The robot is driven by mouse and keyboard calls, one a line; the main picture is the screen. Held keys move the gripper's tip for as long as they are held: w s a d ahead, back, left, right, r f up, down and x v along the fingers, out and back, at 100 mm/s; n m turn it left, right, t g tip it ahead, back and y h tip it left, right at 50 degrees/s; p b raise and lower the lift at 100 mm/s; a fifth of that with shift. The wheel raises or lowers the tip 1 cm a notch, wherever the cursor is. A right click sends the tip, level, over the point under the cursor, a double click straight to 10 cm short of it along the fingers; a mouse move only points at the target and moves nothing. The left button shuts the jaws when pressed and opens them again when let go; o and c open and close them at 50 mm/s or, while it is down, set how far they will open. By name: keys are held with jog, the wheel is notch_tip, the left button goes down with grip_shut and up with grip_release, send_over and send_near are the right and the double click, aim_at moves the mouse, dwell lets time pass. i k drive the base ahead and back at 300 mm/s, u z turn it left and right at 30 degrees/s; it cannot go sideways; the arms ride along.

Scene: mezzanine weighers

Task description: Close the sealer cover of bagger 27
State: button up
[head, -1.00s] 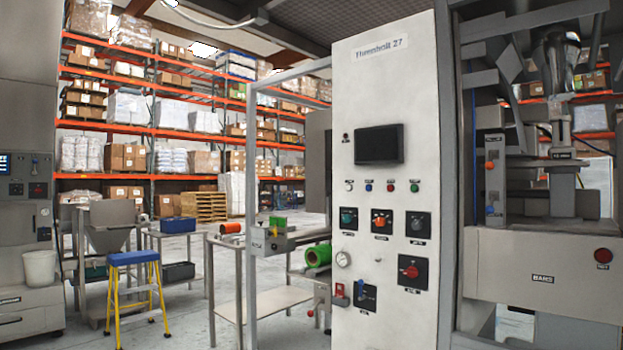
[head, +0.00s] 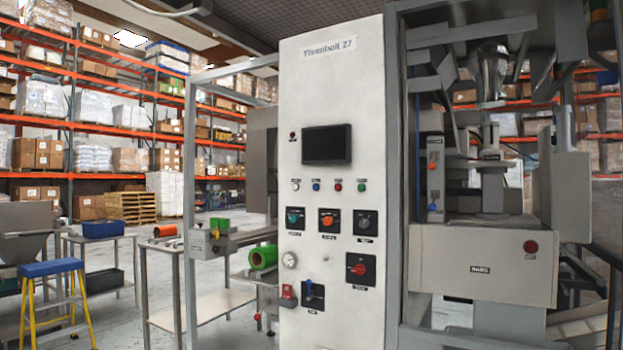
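Bagger 27 stands right of centre in the head view. Its white control panel (head: 333,110) is marked "Thermbolt 27" and carries a dark screen (head: 326,145), several small buttons and rotary switches. My gripper is not in view.
A blue-topped yellow step stool (head: 52,268) stands at the lower left. A metal table (head: 205,308) with green and orange parts stands beside the panel's left. Orange pallet racks (head: 110,90) fill the back. Some floor shows between the stool and the table.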

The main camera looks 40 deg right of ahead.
aim_at(545, 141)
jog(key=z, duration=0.05)
jog(key=k, duration=2.25)
jog(key=z, duration=1.8)
jog(key=i, duration=1)
